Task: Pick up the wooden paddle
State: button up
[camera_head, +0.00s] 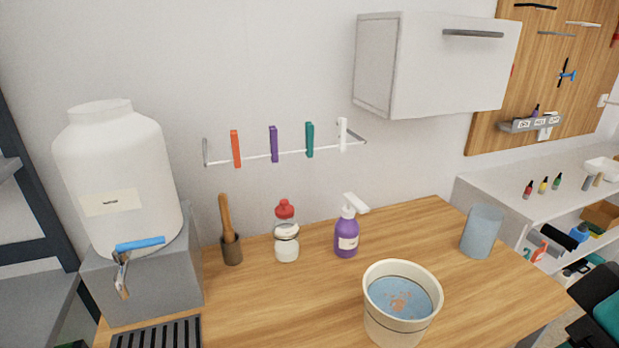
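A wooden paddle (226,218) stands nearly upright in a small dark brown cup (232,250) on the wooden counter, near the wall. Its handle rises above the cup and tilts slightly left; its lower end is hidden inside the cup. My gripper does not show in the head view.
A white tank (116,170) with a blue-handled tap stands on a grey block (150,292) left of the cup. A red-capped bottle (286,240), purple pump bottle (346,235) and bucket of blue liquid (378,325) stand to the right. A rail with coloured clips (255,157) hangs above.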

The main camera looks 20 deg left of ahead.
aim_at(228, 231)
jog(key=u, duration=1.3)
